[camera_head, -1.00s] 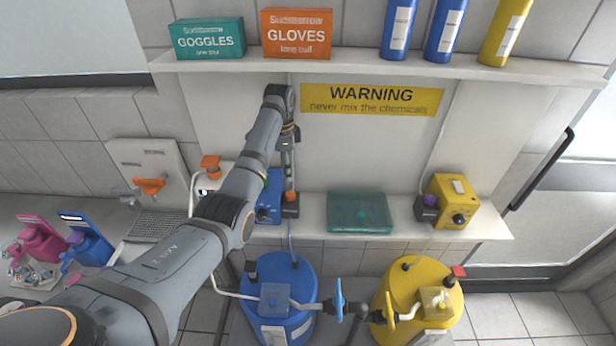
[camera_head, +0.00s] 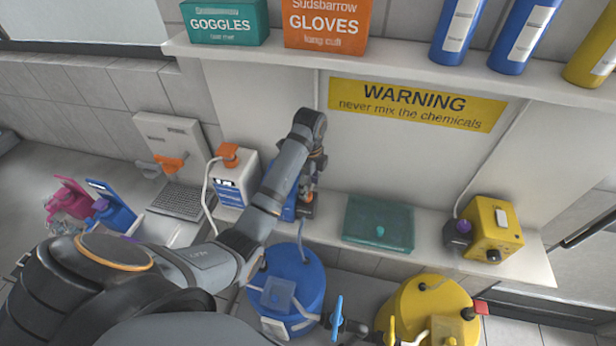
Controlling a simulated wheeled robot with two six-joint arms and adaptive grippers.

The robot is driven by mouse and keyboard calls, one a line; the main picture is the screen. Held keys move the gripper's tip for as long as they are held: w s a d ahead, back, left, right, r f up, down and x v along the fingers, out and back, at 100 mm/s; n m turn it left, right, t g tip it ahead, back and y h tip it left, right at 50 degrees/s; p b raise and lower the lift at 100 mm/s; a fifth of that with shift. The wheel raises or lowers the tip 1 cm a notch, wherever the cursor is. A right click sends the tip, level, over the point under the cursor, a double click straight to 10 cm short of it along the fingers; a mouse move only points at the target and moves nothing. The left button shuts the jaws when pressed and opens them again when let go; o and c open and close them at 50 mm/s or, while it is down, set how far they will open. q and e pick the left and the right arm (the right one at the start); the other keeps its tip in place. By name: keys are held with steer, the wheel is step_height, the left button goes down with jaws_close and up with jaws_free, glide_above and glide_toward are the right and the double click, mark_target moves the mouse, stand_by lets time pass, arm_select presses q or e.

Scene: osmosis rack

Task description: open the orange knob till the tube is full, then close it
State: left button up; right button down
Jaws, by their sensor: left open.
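My left arm reaches in from the lower left. Its open left gripper (camera_head: 307,192) points down at the back wall, in front of a blue device (camera_head: 289,209) on the lower shelf, which it partly hides. I cannot tell whether it touches the device. An orange part (camera_head: 229,153) sits on top of a white box, with a pale tube (camera_head: 205,195) curving down from it. Another orange handle (camera_head: 172,165) is on a white panel further left. I cannot tell which is the knob, or any liquid level. My right gripper is not in view.
A teal case (camera_head: 378,226) and a yellow device (camera_head: 492,230) stand on the lower shelf. Blue (camera_head: 290,280) and yellow (camera_head: 425,310) drums stand below it. The upper shelf (camera_head: 400,75) holds boxes and bottles.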

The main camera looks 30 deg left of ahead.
arm_select(q)
steer(key=shift+a+f, duration=0.3)
steer(key=shift+f, duration=0.5)
steer(key=shift+s+a+f, duration=0.1)
steer(key=shift+s+f, duration=0.1)
steer(key=shift+s+d+r, duration=0.15)
steer(key=shift+s+d, duration=0.3)
steer(key=shift+c, duration=0.3)
steer(key=shift+w, duration=0.1)
steer(key=shift+c, duration=1.1)
steer(key=shift+w+a, duration=0.1)
steer(key=shift+a, duration=0.15)
steer(key=c, duration=0.5)
steer(key=shift+c, duration=1.1)
jaws_close()
steer(key=shift+d, duration=0.1)
steer(key=shift+n, duration=0.5)
steer(key=shift+w+n, duration=0.1)
steer(key=shift+n, duration=3)
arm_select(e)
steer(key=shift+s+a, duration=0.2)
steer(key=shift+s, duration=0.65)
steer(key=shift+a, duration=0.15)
